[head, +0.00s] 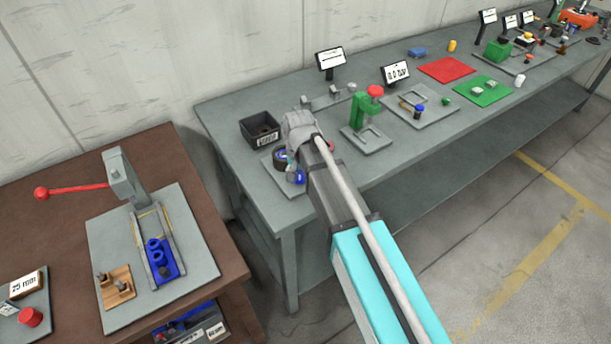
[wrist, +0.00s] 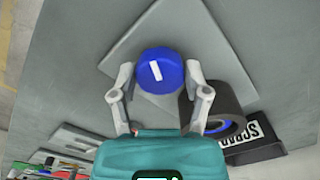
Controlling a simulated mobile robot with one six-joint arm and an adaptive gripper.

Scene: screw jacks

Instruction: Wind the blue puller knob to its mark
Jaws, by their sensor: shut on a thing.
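The blue puller knob (wrist: 160,72) shows in the wrist view, a round fluted knob with a white bar on its face. My gripper (wrist: 160,84) has one finger on each side of the knob and is shut on it. In the head view a blue piece (head: 299,178), seemingly the knob, shows beside my gripper (head: 298,160) at the left end of the grey bench. The mark for the knob cannot be made out. A black cylinder (wrist: 212,110) with a blue inside stands close to the right finger in the wrist view.
A black labelled bin (head: 260,130) stands behind my gripper on the bench (head: 232,116). A green press (head: 364,112) with a red knob stands to the right. A brown table (head: 65,160) with a red-handled lever press (head: 122,175) is at the left.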

